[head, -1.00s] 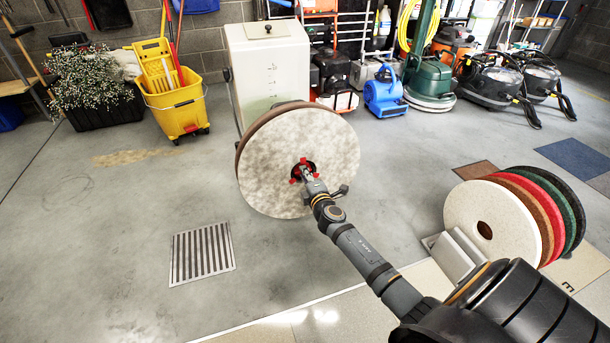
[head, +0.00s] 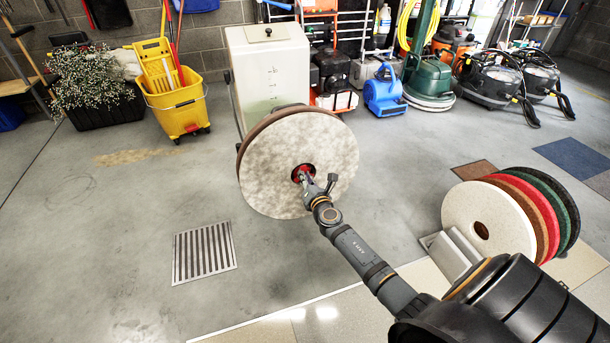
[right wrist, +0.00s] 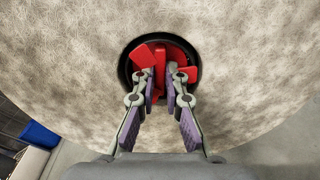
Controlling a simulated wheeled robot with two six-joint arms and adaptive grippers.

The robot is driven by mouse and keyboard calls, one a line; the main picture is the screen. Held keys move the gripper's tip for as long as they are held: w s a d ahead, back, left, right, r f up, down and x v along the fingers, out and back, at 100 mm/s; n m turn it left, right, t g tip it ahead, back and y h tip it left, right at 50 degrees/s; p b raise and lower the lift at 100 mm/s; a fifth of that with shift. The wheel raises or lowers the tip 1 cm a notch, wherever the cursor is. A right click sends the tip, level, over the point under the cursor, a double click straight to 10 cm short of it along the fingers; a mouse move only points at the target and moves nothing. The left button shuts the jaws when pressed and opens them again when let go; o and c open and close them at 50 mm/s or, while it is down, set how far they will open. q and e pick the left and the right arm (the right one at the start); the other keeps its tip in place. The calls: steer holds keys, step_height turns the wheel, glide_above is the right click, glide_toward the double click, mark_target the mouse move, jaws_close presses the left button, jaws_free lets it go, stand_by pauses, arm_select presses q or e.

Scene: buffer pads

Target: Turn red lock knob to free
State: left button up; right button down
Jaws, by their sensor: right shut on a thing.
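The red lock knob (right wrist: 160,58) sits in the dark centre hole of a round, mottled off-white pad (head: 270,170). In the head view the knob (head: 297,174) is mostly hidden behind my right gripper (head: 304,176). In the right wrist view my right gripper (right wrist: 160,76) reaches into the hole, its two fingers on either side of an upright red wing of the knob. It is shut on that wing. Other red wings show to the left and right of the fingers. My left gripper is not in view.
A rack of white, red, brown, green and black pads (head: 490,222) stands at the right. A floor grate (head: 204,252) lies at lower left. A yellow mop bucket (head: 177,103) and a white tank (head: 268,65) stand behind. Open floor lies left of the pad.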

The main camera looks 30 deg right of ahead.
steer(key=n+p, duration=0.1)
steer(key=n, duration=0.6)
steer(key=c, duration=1.5)
jaws_free()
steer(key=p+v, duration=0.2)
steer(key=v, duration=0.7)
